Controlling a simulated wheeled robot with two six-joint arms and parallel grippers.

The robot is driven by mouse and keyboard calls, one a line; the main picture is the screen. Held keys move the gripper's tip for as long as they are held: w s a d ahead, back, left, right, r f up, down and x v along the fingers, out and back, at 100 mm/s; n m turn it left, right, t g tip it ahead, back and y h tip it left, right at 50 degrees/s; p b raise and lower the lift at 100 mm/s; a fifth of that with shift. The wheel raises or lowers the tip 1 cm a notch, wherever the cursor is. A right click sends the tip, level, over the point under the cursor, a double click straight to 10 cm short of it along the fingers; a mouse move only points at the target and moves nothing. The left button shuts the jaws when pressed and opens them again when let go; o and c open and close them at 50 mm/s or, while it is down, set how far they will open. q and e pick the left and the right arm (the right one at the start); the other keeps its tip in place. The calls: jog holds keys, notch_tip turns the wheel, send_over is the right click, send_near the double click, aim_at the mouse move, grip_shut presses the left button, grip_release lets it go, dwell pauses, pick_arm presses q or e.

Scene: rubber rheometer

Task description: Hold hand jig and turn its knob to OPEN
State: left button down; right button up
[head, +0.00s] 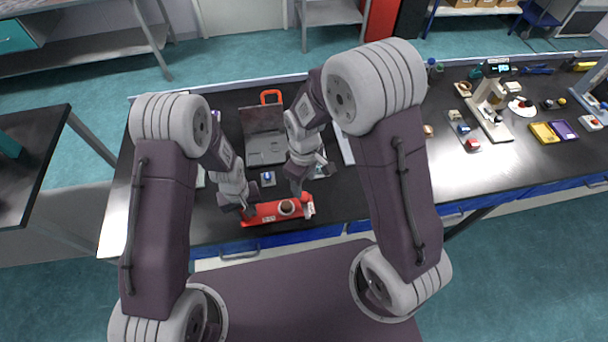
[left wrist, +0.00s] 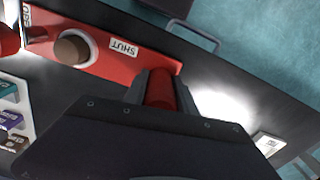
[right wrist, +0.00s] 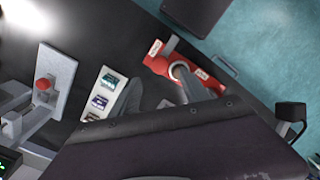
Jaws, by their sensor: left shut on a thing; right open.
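The red hand jig (head: 268,212) lies along the table's front edge. It bears a round pale ring with a brown disc (left wrist: 73,47), between a SHUT label (left wrist: 125,47) and another label, partly cut off (left wrist: 26,14). My left gripper (left wrist: 160,92) is shut on the jig's red handle at the SHUT end. A red rounded part (left wrist: 7,40) shows at the other end. My right gripper (right wrist: 160,95) is open, its fingers apart. One finger overlaps the jig (right wrist: 180,70) in the right wrist view; contact cannot be told. The knob's setting is unclear.
A grey case with an orange handle (head: 265,148) stands behind the jig. A small blue-topped item (head: 268,178) is just behind it. A white rack with coloured tiles (right wrist: 100,98) lies near my right gripper. A grey plate with a red ball (right wrist: 55,80) stands further left.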

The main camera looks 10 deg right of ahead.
notch_tip(320, 180, up, 5)
jog(key=shift+f, duration=0.1)
dwell(0.3)
pick_arm(q)
jog(key=c, duration=0.9)
grip_release()
jog(key=shift+r, duration=0.1)
